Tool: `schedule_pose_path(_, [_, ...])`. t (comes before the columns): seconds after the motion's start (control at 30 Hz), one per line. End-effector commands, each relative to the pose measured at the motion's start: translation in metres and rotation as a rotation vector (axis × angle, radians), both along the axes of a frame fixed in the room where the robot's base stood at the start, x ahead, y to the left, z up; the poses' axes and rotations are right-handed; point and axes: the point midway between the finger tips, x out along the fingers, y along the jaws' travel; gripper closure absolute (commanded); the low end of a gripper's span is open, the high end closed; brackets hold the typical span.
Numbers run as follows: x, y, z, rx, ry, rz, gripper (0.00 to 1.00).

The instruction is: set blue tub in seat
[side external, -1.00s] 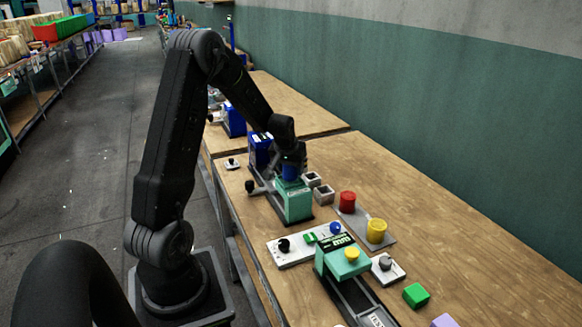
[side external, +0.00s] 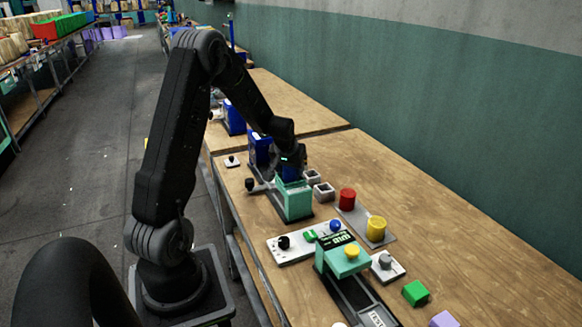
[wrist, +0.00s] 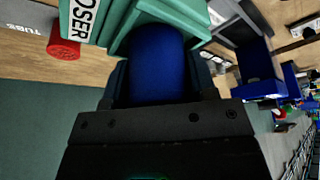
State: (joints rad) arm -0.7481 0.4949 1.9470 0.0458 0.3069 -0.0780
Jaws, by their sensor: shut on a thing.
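My gripper (side external: 293,162) is shut on the blue tub (wrist: 157,65), a rounded dark blue piece that fills the space between the fingers in the wrist view. In the side view the gripper is right above the teal machine (side external: 295,203) on the bench, and only a little blue shows below the fingers. The teal machine also shows in the wrist view (wrist: 195,18), close against the far end of the tub. The seat itself is hidden, and I cannot tell whether the tub touches it.
A blue block (side external: 261,150) stands behind the teal machine, beside a black-knobbed lever (side external: 250,185). Small grey open boxes (side external: 323,192) sit to its right. Red (side external: 347,200) and yellow (side external: 376,230) cylinders stand on a grey plate. The bench is bare at far right.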

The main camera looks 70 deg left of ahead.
Motion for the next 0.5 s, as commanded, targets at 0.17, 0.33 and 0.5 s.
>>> schedule_pose_path(0.17, [-0.0001,-0.0001,-0.0023,0.000,0.000,0.000,0.46])
schedule_pose_path(0.33, [-0.0001,-0.0001,-0.0021,0.000,0.000,0.000,0.30])
schedule_pose_path(0.5, [-0.0002,-0.0002,-0.0015,0.000,0.000,0.000,0.19])
